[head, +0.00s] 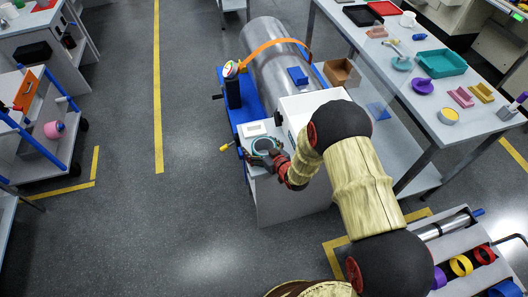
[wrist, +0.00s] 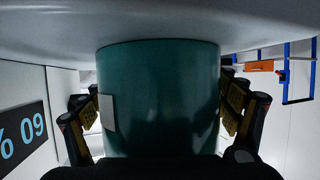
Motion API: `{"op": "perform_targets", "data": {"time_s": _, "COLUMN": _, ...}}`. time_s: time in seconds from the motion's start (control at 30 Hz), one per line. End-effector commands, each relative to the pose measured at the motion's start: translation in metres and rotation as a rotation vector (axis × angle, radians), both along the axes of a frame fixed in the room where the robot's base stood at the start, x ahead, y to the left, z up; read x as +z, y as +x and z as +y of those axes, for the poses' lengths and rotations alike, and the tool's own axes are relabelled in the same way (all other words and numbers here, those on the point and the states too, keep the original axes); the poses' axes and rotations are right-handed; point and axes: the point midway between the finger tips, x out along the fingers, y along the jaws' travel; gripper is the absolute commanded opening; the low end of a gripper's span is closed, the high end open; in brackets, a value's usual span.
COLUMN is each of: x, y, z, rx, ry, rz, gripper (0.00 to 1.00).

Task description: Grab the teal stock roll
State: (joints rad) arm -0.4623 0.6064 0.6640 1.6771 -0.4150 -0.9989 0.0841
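The teal stock roll (wrist: 160,95) is a wide, plain teal cylinder with a pale label patch on its left side, large in the middle of the wrist view. In the head view its round teal top (head: 265,146) shows on the pale front part of the machine, partly covered by my gripper. My gripper (head: 273,158) is at the roll, with one finger on each side of it. In the wrist view the fingers (wrist: 163,105) stand very close to the roll's two sides. Whether the pads press on it or a thin gap remains is not clear.
A big grey cylinder (head: 277,62) with an orange band lies behind on the blue-framed machine. A dark post (head: 232,90) stands to its left. A table (head: 408,112) with trays and small items is at right. Coloured rings (head: 461,265) sit at lower right. Open floor (head: 130,200) lies left.

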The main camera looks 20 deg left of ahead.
Motion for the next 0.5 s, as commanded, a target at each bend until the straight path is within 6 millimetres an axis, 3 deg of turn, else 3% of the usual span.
{"op": "perform_targets", "data": {"time_s": 0.5, "x": -0.0001, "y": -0.0002, "z": -0.0002, "rx": 0.000, "ry": 0.000, "rz": 0.000, "gripper": 0.56}}
